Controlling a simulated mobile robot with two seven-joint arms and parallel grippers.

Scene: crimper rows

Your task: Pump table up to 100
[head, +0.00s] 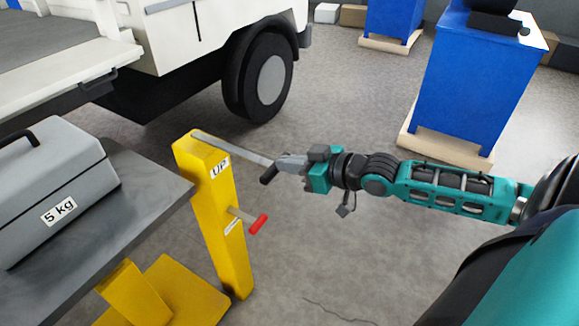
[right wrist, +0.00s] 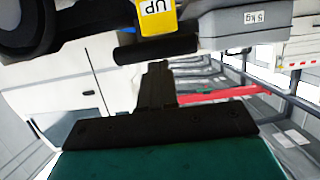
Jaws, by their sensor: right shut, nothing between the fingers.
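The lift table has a dark grey top (head: 150,175) at the left and a yellow post (head: 215,215) labelled "UP". A grey metal pump lever (head: 235,149) runs from the post top to the right and ends in a black grip (head: 268,175). The grip also shows in the right wrist view (right wrist: 155,49), just beyond the fingers. My right gripper (head: 279,164) is shut and empty at the lever's grip end; whether it touches is unclear. A smaller lever with a red handle (head: 259,224) sits lower on the post. No height reading is visible. My left gripper is out of view.
A grey toolbox-shaped weight marked "5 kg" (head: 55,180) rests on the tabletop. A white vehicle (head: 180,35) with a dark wheel stands behind. Blue cabinets (head: 470,85) stand on pallets at the back right. The floor right of the post is clear.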

